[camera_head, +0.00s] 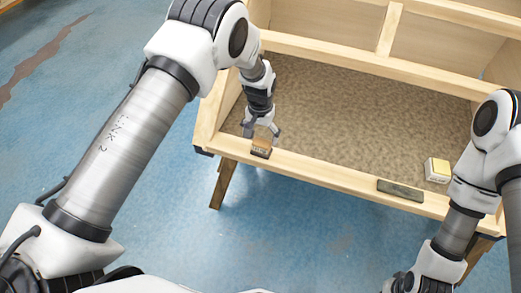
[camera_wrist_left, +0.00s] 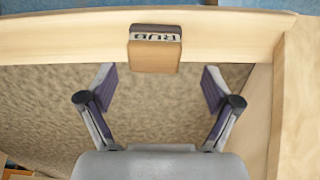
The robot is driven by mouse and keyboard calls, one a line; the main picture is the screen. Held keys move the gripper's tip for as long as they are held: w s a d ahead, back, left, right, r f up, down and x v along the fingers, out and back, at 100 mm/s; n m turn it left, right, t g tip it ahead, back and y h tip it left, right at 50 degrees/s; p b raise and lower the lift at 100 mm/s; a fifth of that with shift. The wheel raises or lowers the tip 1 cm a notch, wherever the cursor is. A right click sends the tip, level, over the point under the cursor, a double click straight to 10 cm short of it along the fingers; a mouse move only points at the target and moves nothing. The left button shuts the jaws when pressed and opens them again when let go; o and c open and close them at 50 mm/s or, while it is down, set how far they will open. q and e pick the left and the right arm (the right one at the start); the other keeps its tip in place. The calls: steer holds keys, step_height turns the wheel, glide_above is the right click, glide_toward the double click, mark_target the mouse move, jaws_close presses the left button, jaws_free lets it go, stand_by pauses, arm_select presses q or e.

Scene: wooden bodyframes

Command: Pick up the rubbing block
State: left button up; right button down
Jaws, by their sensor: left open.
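The rubbing block (camera_head: 261,151) is a small tan wooden block with a dark face on the front rail of the wooden frame, near its left corner. In the left wrist view the block (camera_wrist_left: 154,57) shows lettering that looks like "RUB" and a dark strip along its far side. My left gripper (camera_head: 262,133) is right by the block in the head view. In the left wrist view my left gripper (camera_wrist_left: 158,82) has its fingers apart with nothing between them, and the block lies just beyond the fingertips. My right gripper is not visible.
The wooden frame (camera_head: 330,175) has a speckled brown floor (camera_head: 340,115) and raised rails. A dark flat bar (camera_head: 400,190) lies on the front rail at right. A yellow-and-white block (camera_head: 437,170) sits near my right arm. The middle of the floor is clear.

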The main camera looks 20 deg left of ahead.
mark_target(263, 143)
arm_select(q)
steer(key=f, duration=0.2)
steer(key=s+d+f+p, duration=0.1)
steer(key=shift+f, duration=0.25)
steer(key=shift+w+f, duration=0.15)
steer(key=shift+f, duration=0.2)
steer(key=shift+w+a+f, duration=0.1)
steer(key=shift+a+f, duration=0.1)
steer(key=shift+a, duration=0.05)
steer(key=shift+d+r, duration=0.1)
steer(key=shift+r, duration=0.05)
steer(key=c, duration=1.3)
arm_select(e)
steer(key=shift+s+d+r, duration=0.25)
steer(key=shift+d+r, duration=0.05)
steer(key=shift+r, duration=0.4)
